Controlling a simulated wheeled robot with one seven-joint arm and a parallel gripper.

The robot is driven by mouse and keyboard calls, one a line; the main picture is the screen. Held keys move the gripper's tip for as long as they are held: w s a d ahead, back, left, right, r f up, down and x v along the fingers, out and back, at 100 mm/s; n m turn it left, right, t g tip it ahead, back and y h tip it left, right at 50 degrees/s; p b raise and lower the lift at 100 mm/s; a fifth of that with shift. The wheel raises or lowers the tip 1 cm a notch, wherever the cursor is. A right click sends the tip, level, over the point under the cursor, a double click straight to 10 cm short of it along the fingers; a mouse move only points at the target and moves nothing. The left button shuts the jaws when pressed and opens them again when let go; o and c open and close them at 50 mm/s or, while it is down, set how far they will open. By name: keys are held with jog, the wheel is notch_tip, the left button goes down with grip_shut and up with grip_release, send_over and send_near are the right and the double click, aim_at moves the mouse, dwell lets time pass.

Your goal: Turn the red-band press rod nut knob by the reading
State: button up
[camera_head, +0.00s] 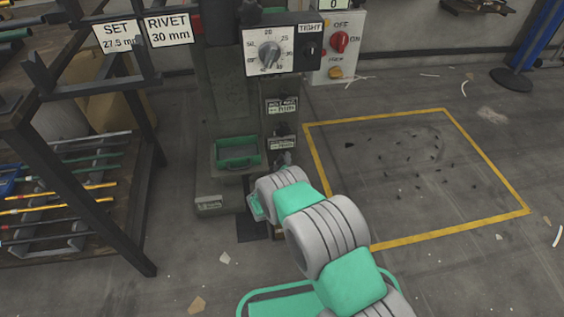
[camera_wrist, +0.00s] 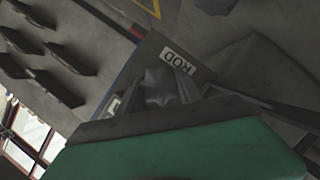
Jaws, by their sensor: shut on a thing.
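The press (camera_head: 228,95) stands in the head view's upper middle, and a little red shows at its upper left edge. In the wrist view the grey, lobed rod nut knob (camera_wrist: 158,86) sits beside a white label reading ROD (camera_wrist: 179,61). My gripper (camera_wrist: 166,92) is shut on this knob, with its fingers at the knob's sides. In the head view my gripper (camera_head: 284,160) is at the press's lower right, and my arm hides much of it. A dial (camera_head: 269,54) and signs reading SET 27.5 mm (camera_head: 118,36) and RIVET 30 mm (camera_head: 170,31) are above.
A panel with a red switch (camera_head: 340,42) is right of the dial. A green tray (camera_head: 237,152) sits low on the press. A dark rack (camera_head: 80,195) with coloured rods stands at left. A yellow-outlined floor area (camera_head: 484,153) holds small dark bits at right.

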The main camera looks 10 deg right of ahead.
jog(key=shift+f+n+h, duration=0.1)
jog(key=shift+n+h, duration=0.4)
jog(key=shift+n, duration=0.5)
jog(key=shift+t, duration=0.3)
jog(key=o, duration=1.4)
jog(key=shift+c, duration=0.2)
jog(key=p+v, duration=0.3)
jog(key=v, duration=0.5)
